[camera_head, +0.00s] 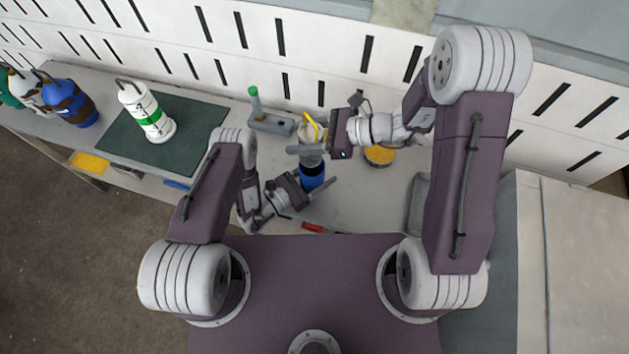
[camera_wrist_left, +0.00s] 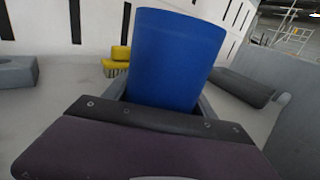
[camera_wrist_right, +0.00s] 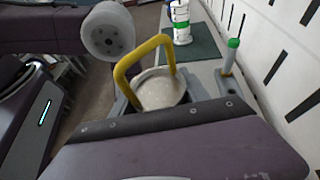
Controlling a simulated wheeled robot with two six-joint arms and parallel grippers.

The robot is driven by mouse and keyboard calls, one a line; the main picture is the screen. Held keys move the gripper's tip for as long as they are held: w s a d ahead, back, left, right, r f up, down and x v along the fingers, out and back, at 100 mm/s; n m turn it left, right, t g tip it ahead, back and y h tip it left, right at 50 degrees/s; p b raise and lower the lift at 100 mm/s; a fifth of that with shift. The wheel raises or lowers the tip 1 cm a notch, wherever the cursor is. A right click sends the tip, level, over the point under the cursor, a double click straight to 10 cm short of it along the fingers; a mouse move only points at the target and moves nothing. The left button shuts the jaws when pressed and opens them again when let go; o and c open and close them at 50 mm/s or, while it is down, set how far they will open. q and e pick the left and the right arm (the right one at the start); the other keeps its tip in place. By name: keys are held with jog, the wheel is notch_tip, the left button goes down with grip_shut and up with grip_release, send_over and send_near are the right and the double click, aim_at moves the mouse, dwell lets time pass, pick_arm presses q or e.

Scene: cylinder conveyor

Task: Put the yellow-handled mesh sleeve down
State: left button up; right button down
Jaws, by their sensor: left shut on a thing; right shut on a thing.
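The yellow-handled mesh sleeve (camera_head: 311,131) is upright above the grey table in the head view. In the right wrist view its yellow handle (camera_wrist_right: 150,58) arches over a pale speckled round top (camera_wrist_right: 161,90). My right gripper (camera_head: 313,147) is shut on it from the right. A blue cylinder (camera_head: 311,177) shows just below the sleeve in the head view and stands tall in the left wrist view (camera_wrist_left: 174,58). My left gripper (camera_head: 308,190) is shut on this blue part. I cannot tell whether the sleeve and blue part are joined or touching. The grippers hide their contact areas.
A green-topped tool on a grey block (camera_head: 270,122) stands left of the sleeve. A round yellow-topped tin (camera_head: 379,156) is to the right, with a grey tray (camera_head: 419,203) farther right. A white-and-green bottle (camera_head: 147,111) stands on a dark green mat (camera_head: 190,138). A slotted white wall runs behind.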

jog(key=shift+d+f, duration=0.15)
jog(key=shift+f, duration=0.55)
send_over(300, 164)
jog(key=f, duration=0.3)
jog(key=d+f, duration=0.1)
jog(key=f, duration=0.1)
jog(key=shift+w+f, duration=0.1)
notch_tip(300, 164, down, 3)
jog(key=shift+a+f, duration=0.1)
jog(key=shift+f, duration=0.5)
jog(key=shift+f, duration=0.1)
pick_arm(q)
jog(key=shift+s, duration=0.1)
pick_arm(e)
jog(key=shift+f, duration=0.55)
jog(key=c, duration=0.6)
grip_release()
jog(key=shift+o, duration=0.2)
